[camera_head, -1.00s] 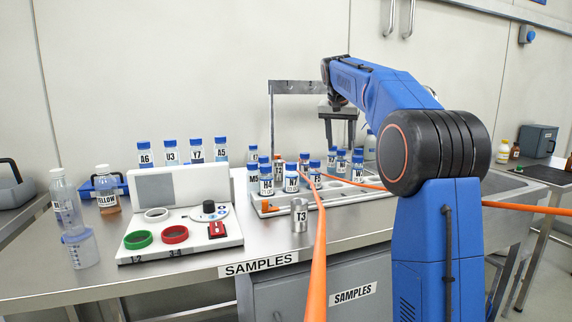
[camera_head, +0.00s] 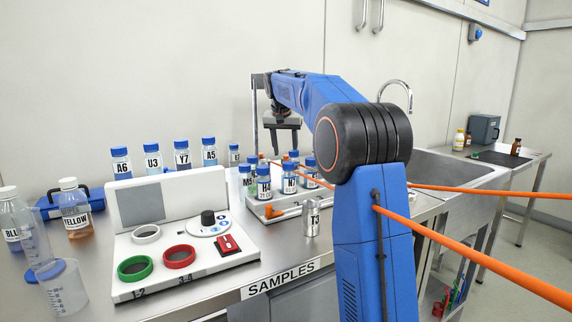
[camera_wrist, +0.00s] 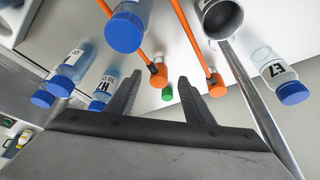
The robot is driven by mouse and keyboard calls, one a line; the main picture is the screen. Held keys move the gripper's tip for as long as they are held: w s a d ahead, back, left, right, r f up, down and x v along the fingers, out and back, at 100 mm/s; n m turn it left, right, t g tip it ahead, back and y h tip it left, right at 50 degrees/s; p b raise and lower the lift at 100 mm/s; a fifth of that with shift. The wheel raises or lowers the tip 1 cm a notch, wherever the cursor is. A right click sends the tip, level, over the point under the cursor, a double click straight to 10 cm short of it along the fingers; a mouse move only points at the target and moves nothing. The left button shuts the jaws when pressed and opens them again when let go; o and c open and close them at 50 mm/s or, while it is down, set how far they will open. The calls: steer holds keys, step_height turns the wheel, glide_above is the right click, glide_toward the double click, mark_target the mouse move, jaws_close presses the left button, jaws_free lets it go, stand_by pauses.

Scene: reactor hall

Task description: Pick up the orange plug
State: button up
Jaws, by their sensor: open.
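Two orange plugs show in the wrist view, each at the end of an orange cable. One orange plug (camera_wrist: 158,76) appears between my fingertips, beyond them. The other orange plug (camera_wrist: 216,86) appears just right of the right finger. My gripper (camera_wrist: 158,82) is open and nothing is held in it. In the head view my gripper (camera_head: 283,138) points down above the sample bottles and rack (camera_head: 283,205). An orange piece (camera_head: 272,211) shows on the rack's front left; I cannot tell if it is one of these plugs.
Blue-capped bottles, such as the H7 bottle (camera_wrist: 103,90) and E7 bottle (camera_wrist: 280,75), stand close around my gripper. A green item (camera_wrist: 167,93) lies near the plugs. The T3 cylinder (camera_head: 312,220) and control panel (camera_head: 185,240) stand toward the front. A sink (camera_head: 455,170) is right.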

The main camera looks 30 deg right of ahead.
mark_target(287, 156)
steer(key=shift+x, duration=2.95)
steer(key=shift+w+d+r, duration=0.1)
steer(key=shift+w+d, duration=0.1)
steer(key=c, duration=1.1)
